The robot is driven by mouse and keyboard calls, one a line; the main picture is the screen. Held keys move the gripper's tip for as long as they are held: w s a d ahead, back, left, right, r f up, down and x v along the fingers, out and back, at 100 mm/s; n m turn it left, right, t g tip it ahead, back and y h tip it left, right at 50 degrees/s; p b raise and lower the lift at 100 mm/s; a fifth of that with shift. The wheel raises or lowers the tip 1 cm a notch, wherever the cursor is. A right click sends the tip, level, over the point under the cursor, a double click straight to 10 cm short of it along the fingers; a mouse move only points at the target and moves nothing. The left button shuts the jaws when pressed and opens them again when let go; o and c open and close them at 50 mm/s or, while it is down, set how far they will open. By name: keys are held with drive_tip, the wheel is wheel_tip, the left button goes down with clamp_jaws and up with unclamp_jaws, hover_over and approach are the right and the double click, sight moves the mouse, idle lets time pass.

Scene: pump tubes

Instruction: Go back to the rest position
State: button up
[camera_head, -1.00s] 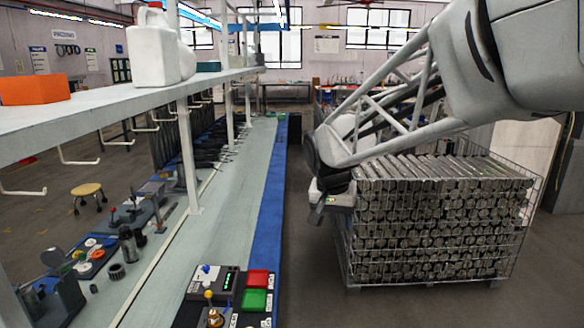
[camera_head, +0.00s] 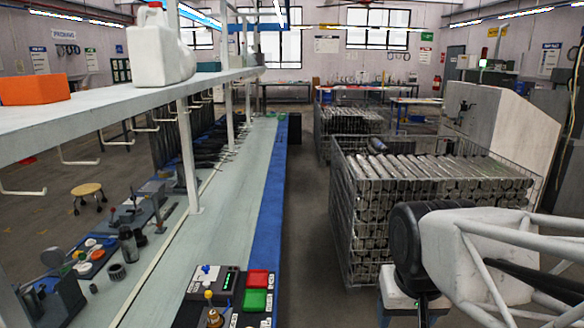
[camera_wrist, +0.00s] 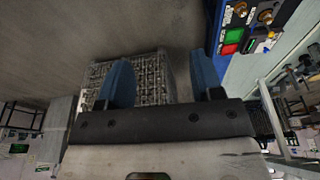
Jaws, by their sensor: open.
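In the wrist view my gripper (camera_wrist: 162,72) shows its two blue fingers spread wide apart with nothing between them. Beyond the fingers lie the floor and the wire basket (camera_wrist: 104,72) of metal tubes, which is well away from them. In the head view the end of my arm is at the lower right, in front of the basket (camera_head: 347,215); the fingers are out of that picture. The metal tubes (camera_head: 450,167) lie stacked in rows in the basket.
A long workbench (camera_head: 180,255) with a blue edge runs along the left. The control box (camera_head: 228,283), with red and green buttons, sits at its near end. A shelf (camera_head: 110,102) above carries a white jug (camera_head: 155,50) and an orange box (camera_head: 35,90). The aisle floor (camera_head: 308,190) is clear.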

drive_tip(key=shift+n, duration=0.3)
drive_tip(key=shift+s+d+f, duration=0.1)
drive_tip(key=shift+s+f, duration=0.2)
drive_tip(key=shift+s, duration=0.4)
drive_tip(key=shift+s+d+f, duration=0.1)
drive_tip(key=shift+s+f, duration=0.2)
drive_tip(key=shift+s, duration=0.45)
drive_tip(key=shift+s+d+f, duration=0.1)
drive_tip(key=shift+s+f, duration=0.2)
drive_tip(key=shift+s, duration=0.4)
